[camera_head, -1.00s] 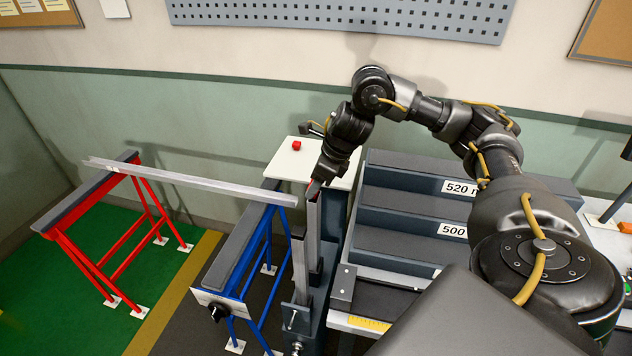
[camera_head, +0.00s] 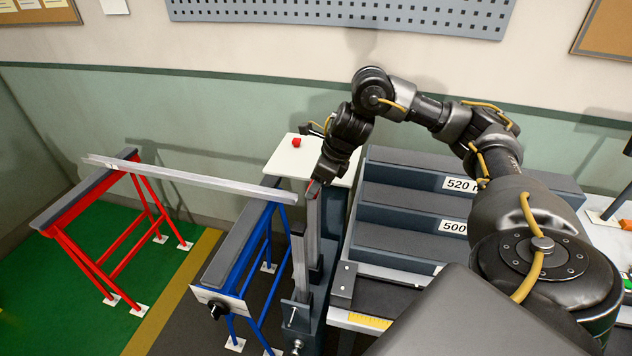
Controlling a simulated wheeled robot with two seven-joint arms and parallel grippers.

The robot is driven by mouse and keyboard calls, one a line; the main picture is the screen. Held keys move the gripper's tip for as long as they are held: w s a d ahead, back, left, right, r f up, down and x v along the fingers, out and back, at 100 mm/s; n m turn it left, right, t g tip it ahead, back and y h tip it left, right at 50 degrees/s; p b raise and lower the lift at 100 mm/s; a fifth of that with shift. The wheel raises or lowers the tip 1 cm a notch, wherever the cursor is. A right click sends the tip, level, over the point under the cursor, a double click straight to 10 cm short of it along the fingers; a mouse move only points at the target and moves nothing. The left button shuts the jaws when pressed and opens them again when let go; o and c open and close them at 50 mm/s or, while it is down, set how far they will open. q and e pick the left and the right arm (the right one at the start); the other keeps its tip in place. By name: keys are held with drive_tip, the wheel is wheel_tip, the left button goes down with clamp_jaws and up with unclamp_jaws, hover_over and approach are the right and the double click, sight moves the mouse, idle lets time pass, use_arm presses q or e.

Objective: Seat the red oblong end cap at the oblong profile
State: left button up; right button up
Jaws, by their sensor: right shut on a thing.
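My right gripper (camera_head: 315,186) reaches down from the right and is shut on a small red piece (camera_head: 311,184), which looks like the red end cap. Most of it is hidden by the fingers, so its oblong shape cannot be made out. The gripper is at the top end of an upright grey profile (camera_head: 313,222) standing in a dark fixture (camera_head: 309,320). Whether the red piece touches the profile or sits just above it cannot be told. A shorter upright metal piece (camera_head: 299,265) stands in front of the profile. My left gripper is not in view.
A second red piece (camera_head: 296,142) lies on a white table (camera_head: 283,164) behind the gripper. A long bar (camera_head: 190,178) spans a red trestle (camera_head: 85,198) and a blue trestle (camera_head: 237,248) at left. A stepped grey rack (camera_head: 405,198) stands close on the right.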

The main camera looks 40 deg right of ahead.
drive_tip(key=shift+f, duration=0.15)
drive_tip(key=o, duration=1)
drive_tip(key=p+v, duration=0.3)
drive_tip(key=v, duration=0.8)
drive_tip(key=shift+w+f, duration=0.1)
